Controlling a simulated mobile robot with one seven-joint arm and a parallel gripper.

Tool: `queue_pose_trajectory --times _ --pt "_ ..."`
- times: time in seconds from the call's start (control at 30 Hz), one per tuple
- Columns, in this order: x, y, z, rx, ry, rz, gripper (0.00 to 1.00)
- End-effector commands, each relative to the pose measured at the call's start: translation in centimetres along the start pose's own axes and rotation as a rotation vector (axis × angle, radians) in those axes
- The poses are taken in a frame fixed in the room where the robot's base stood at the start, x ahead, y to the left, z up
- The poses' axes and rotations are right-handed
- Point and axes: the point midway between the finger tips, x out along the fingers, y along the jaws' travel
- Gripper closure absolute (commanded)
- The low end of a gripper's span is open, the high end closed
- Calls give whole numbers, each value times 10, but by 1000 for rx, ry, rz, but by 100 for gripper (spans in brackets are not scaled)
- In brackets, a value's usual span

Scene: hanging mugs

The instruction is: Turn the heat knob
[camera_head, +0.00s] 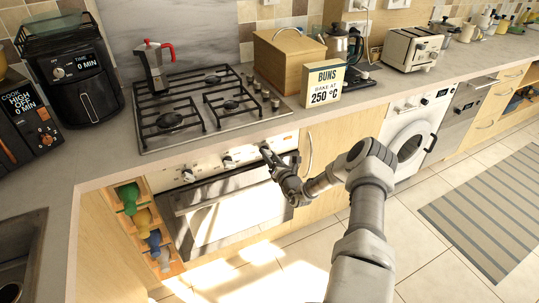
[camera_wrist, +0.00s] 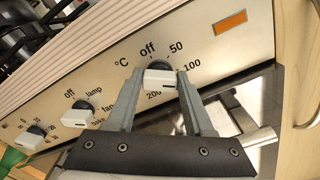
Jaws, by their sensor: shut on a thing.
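The heat knob (camera_wrist: 158,78) is on the oven's control panel, ringed by °C markings with "off" at the top and 50, 100 and 200 around it. It has a white grip and a dark base. My gripper (camera_wrist: 160,84) is shut on the knob, with one finger on each side. A dark mark on the white grip faces the lower right; the label on that side is partly hidden. In the head view my gripper (camera_head: 271,159) is at the right end of the oven panel and covers most of the knob.
Two more knobs, a function knob (camera_wrist: 75,116) and a further one (camera_wrist: 35,137), are to the left. An orange indicator (camera_wrist: 230,22) is to the right. The oven door handle (camera_head: 220,196) runs below the panel. A sign (camera_head: 324,86) on the counter reads "BUNS bake at 250 °C".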

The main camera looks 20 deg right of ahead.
Motion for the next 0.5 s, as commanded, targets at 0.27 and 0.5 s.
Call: queue_pose_trajectory --times 0.27,0.5 --pt "0 1 0 -265 2 0 100" --pt "0 2 -1 -492 1 0 100"
